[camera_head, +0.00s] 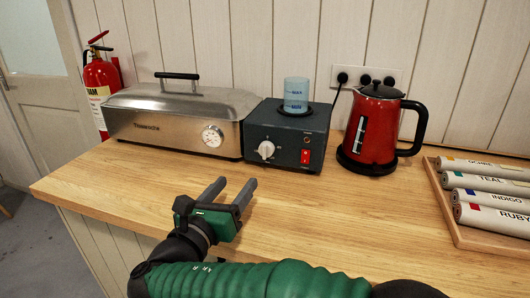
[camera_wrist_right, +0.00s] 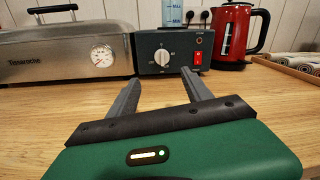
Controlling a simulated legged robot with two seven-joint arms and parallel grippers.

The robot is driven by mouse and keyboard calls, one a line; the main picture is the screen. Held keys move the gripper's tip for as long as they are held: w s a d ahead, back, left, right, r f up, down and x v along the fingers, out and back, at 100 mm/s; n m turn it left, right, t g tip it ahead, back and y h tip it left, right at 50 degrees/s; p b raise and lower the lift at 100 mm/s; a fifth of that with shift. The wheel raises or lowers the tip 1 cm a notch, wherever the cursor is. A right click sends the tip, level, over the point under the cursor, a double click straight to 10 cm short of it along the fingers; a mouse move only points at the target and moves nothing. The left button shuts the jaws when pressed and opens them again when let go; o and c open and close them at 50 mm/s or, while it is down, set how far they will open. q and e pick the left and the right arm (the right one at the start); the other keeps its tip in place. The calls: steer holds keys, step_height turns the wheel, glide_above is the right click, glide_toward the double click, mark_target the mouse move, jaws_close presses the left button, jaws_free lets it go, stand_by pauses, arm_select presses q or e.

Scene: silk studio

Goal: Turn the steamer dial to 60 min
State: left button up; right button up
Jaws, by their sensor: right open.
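A dark grey control box (camera_head: 288,132) stands on the wooden counter with a white knob (camera_head: 266,150) on its front. The knob also shows in the wrist view (camera_wrist_right: 162,57), with small markings around it that I cannot read. To its left is a long steel steamer (camera_head: 150,120) with a lid, a black handle and a round white dial face (camera_head: 212,136). My right gripper (camera_head: 234,184) is open and empty. It points at the control box from the front, above the counter and apart from the knob. My left gripper is not in view.
A red rocker switch (camera_head: 306,156) is right of the knob. A blue translucent cup (camera_head: 296,95) stands on the box. A red kettle (camera_head: 376,125) is to the right, then a wooden tray (camera_head: 447,207) of labelled rolls. The counter's front middle is clear.

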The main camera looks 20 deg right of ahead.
mark_target(263, 153)
steer(key=b+x, duration=0.1)
steer(key=x, duration=0.3)
steer(key=shift+w+a+f, duration=0.1)
steer(key=shift+w+f, duration=0.05)
steer(key=x, duration=0.3)
steer(key=b+x, duration=0.1)
steer(key=x, duration=0.3)
steer(key=d+x, duration=0.1)
steer(key=x, duration=0.2)
steer(key=shift+d+f+b, duration=0.1)
steer(key=shift+d+b, duration=0.05)
steer(key=shift+b, duration=0.2)
steer(key=shift+w+r, duration=0.2)
steer(key=shift+w, duration=0.05)
steer(key=shift+d, duration=0.15)
steer(key=c, duration=0.4)
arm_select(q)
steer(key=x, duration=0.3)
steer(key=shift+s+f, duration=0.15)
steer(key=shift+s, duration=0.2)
arm_select(e)
jaws_close()
